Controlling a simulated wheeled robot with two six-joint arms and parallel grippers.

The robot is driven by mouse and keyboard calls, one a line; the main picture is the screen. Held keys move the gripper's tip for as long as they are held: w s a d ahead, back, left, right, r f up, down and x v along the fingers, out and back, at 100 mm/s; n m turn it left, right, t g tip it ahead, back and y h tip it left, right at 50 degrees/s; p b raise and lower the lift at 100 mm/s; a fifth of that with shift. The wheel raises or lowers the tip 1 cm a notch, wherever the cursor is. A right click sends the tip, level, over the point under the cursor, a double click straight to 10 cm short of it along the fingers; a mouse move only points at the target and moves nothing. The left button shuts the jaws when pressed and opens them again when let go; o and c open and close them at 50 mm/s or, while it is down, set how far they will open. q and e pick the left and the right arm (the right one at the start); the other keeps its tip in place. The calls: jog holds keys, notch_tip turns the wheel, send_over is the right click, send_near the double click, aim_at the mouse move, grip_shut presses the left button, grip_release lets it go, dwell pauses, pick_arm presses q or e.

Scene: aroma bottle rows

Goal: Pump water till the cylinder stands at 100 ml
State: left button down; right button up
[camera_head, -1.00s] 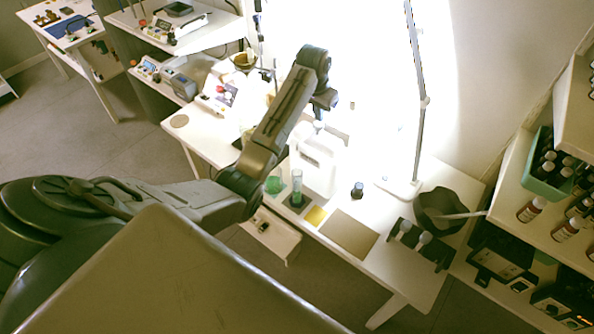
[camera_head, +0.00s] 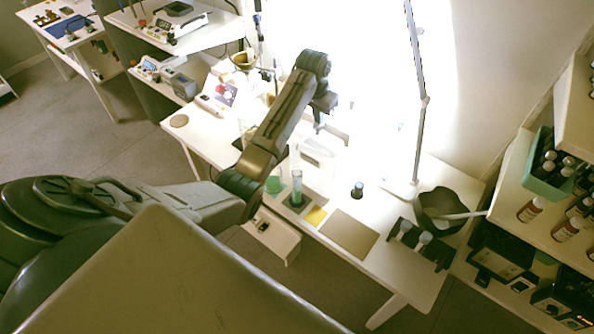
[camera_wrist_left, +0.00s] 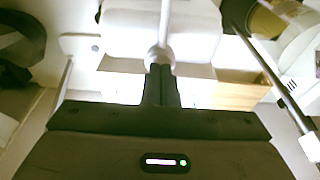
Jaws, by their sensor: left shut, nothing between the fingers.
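A clear measuring cylinder (camera_head: 297,190) stands upright on a small dark mat on the white bench. It has bluish liquid low in it, but its scale is too small to read. Behind it is a white pump container (camera_head: 320,172), partly washed out by glare. In the left wrist view, the white container (camera_wrist_left: 160,45) lies just beyond my fingers. My left gripper (camera_head: 318,128) is over the container's top, pointing down. Its shut, empty fingertips (camera_wrist_left: 159,72) are at the white pump head (camera_wrist_left: 158,56); whether they touch cannot be told. My right gripper is not in view.
A green beaker (camera_head: 273,185) stands left of the cylinder. A yellow pad (camera_head: 315,215) and a tan mat (camera_head: 349,234) lie to its right. A small dark bottle (camera_head: 357,190), a lamp stand and a dark bowl (camera_head: 440,205) stand further right. Shelves hold bottles at far right.

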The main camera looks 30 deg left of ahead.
pick_arm(q)
jog(key=shift+f, duration=0.85)
jog(key=shift+r, duration=1.45)
jog(key=shift+f, duration=1.45)
jog(key=shift+r, duration=1.45)
